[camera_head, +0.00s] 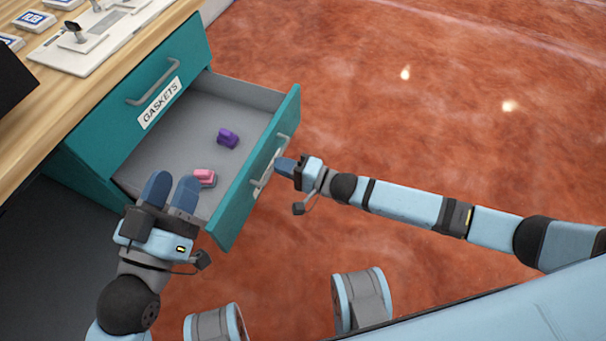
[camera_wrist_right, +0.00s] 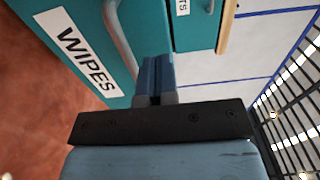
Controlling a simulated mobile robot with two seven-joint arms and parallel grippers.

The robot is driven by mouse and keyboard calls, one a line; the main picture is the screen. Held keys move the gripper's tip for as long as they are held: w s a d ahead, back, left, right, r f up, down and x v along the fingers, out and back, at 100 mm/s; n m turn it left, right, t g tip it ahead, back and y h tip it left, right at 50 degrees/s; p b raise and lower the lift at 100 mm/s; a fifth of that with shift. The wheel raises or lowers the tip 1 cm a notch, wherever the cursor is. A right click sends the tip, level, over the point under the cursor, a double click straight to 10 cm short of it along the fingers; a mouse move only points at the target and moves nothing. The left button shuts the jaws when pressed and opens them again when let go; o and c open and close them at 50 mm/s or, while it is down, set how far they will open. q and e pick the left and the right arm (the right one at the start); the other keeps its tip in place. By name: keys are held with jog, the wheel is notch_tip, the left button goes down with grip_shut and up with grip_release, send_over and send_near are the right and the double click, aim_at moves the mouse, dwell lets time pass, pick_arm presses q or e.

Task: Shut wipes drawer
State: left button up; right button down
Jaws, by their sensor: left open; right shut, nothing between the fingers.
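The wipes drawer (camera_head: 240,200) is pulled out below the drawer labelled GASKETS. Its WIPES label (camera_wrist_right: 76,55) and curved metal handle (camera_wrist_right: 120,38) show in the right wrist view. A purple object (camera_head: 228,138) and a pink object (camera_head: 205,177) lie inside it. My right gripper (camera_head: 283,166) is shut and empty, with its blue fingertips at the drawer front beside the handle; I cannot tell whether they touch it. It also shows in the right wrist view (camera_wrist_right: 154,78). My left gripper (camera_head: 172,190) is open and empty over the drawer's near left corner.
The closed GASKETS drawer (camera_head: 150,85) sits above, under a wooden worktop (camera_head: 45,110) with a white fixture and small labelled tiles. The red floor (camera_head: 430,110) to the right is clear apart from my right arm. A black mesh (camera_wrist_right: 290,110) stands at the right in the right wrist view.

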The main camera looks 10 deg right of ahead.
aim_at(258, 157)
jog(key=b+x, duration=0.1)
jog(key=x, duration=0.2)
jog(key=shift+w+a+f, duration=0.1)
jog(key=shift+w+a, duration=0.15)
jog(key=shift+a, duration=0.05)
pick_arm(q)
notch_tip(258, 157, down, 2)
jog(key=shift+w+d+f+g, duration=0.1)
jog(key=shift+w+f+g, duration=0.1)
jog(key=shift+g, duration=0.3)
pick_arm(e)
jog(key=shift+w+a, duration=0.2)
jog(key=shift+a, duration=0.1)
